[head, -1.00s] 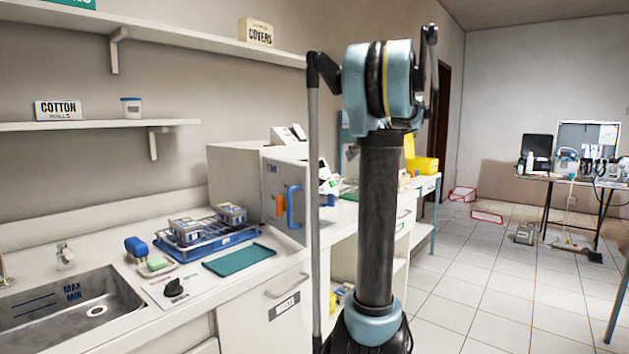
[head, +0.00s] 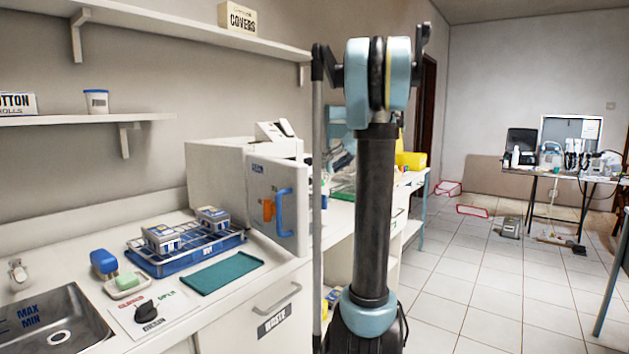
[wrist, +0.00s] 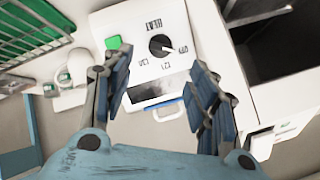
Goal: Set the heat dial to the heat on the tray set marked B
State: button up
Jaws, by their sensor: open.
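The heat dial (wrist: 160,45) is a round black knob with a pale pointer, on a white panel printed HEAT. The pointer aims right and slightly down in the wrist view. Small numbers surround the dial; they are blurred, and one on the lower left looks like 130. My gripper (wrist: 157,62) is open and empty, its fingers on either side of the panel, apart from the dial. Two grey tray sets (head: 162,237) (head: 212,218) stand on a blue rack in the head view. Their markings are too small to read, so I cannot tell which is B.
A green button (wrist: 113,43) is beside the dial. A white box with a dark opening (wrist: 250,85) is at the right of the wrist view, a green rack (wrist: 35,30) at the left. The counter holds a sink (head: 55,325), soap dish, teal mat (head: 222,273) and steriliser (head: 220,180).

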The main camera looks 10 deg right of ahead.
aim_at(313, 178)
jog(key=x, duration=1)
jog(key=shift+s, duration=0.1)
jog(key=c, duration=1.1)
